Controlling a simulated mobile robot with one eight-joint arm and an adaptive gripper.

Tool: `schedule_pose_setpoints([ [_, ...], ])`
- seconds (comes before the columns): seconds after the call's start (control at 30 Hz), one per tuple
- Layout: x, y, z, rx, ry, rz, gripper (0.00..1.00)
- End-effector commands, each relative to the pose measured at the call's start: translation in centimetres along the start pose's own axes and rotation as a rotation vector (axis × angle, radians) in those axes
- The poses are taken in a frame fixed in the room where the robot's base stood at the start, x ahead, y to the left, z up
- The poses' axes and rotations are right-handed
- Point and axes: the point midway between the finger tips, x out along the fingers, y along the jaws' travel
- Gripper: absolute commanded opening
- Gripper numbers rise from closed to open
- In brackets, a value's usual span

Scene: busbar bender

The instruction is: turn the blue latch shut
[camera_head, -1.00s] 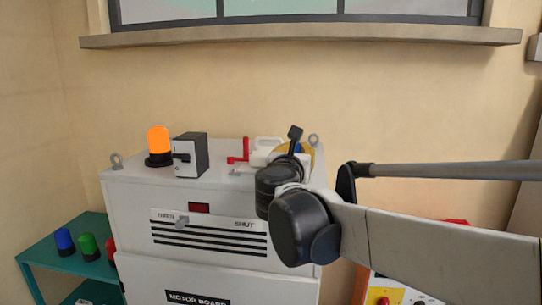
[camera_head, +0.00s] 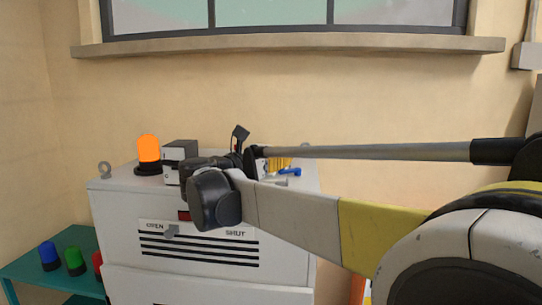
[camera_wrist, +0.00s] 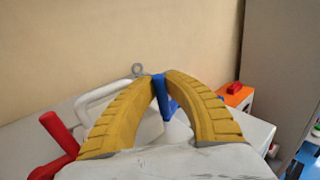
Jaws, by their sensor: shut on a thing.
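The blue latch (camera_head: 290,172) is on top of the white cabinet (camera_head: 130,210), near its right end. In the wrist view the blue latch (camera_wrist: 160,92) stands between my yellow fingertips, with a part slanting down to the right. My gripper (camera_wrist: 161,76) is shut on it, with both tips close against its upper part. In the head view my gripper (camera_head: 280,163) shows as a small yellow patch beside the latch, and my arm hides much of it. The latch's base is partly hidden behind my fingers.
A red handle (camera_wrist: 60,135) and a white handle (camera_wrist: 97,98) stand left of my fingers. An orange lamp (camera_head: 148,148) and a grey box (camera_head: 180,149) stand on the cabinet's left. An orange box (camera_wrist: 236,96) is to the right.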

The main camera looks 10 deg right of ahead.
Motion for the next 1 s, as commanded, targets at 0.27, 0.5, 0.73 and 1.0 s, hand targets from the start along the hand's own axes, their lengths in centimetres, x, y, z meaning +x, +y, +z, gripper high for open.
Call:
schedule_pose_setpoints([
  [0.27, -0.05, 0.06, 0.15, -0.001, -0.003, 0.001, 0.0],
  [0.5, -0.03, 0.05, 0.11, 0.0, -0.002, 0.001, 0.36],
  [0.73, -0.01, 0.03, 0.05, 0.0, -0.001, 0.0, 0.36],
  [1.0, 0.01, 0.01, 0.03, 0.0, 0.0, 0.001, 0.36],
])
